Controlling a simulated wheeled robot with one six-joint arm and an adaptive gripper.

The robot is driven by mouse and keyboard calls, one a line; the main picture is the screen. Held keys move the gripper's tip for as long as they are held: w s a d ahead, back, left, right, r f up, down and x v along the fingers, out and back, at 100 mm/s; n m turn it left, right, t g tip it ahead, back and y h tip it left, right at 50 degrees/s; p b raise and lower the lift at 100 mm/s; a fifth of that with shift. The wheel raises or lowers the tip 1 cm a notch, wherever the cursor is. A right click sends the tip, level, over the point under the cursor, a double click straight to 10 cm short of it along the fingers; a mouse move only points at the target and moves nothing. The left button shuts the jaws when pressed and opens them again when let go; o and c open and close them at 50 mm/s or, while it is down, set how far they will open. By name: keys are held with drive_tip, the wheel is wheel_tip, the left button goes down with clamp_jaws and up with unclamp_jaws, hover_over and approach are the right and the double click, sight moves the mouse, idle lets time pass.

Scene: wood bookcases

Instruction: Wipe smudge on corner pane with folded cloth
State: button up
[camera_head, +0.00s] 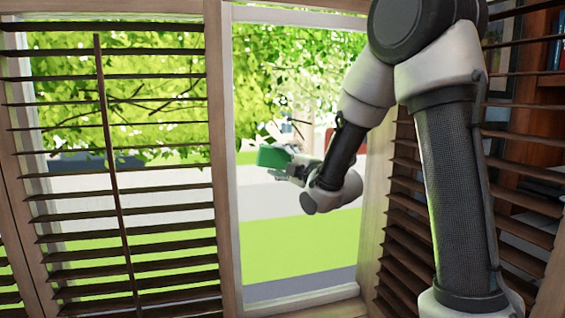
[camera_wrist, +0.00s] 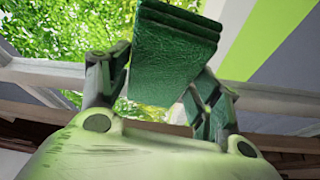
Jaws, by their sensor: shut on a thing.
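The folded green cloth (camera_head: 272,157) is in front of the tall window pane (camera_head: 290,235) in the head view, around mid-height. In the wrist view the cloth (camera_wrist: 175,50) shows as a thick stack of dark green layers. My gripper (camera_head: 284,166) is shut on the cloth, with its two fingers (camera_wrist: 163,82) on either side of it in the wrist view. I cannot tell whether the cloth touches the glass. Small pale and dark marks show just above the cloth, but I cannot tell a smudge from the branches outside.
Dark slatted shutters (camera_head: 160,210) cover the window on the left, and more slats (camera_head: 405,200) stand on the right. A pale wooden post (camera_head: 222,150) edges the pane. A bookcase (camera_head: 535,110) shows behind the right slats.

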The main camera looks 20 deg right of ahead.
sight(289, 141)
drive_tip(key=shift+w, duration=2.8)
drive_tip(key=shift+w, duration=0.9)
drive_tip(key=shift+d, duration=0.15)
drive_tip(key=shift+d, duration=6.85)
drive_tip(key=shift+a+r, duration=0.6)
drive_tip(key=shift+a, duration=1.7)
drive_tip(key=shift+a+r, duration=0.55)
drive_tip(key=shift+a, duration=1.8)
drive_tip(key=shift+a+r, duration=0.6)
drive_tip(key=shift+a, duration=1.7)
drive_tip(key=shift+d, duration=3.55)
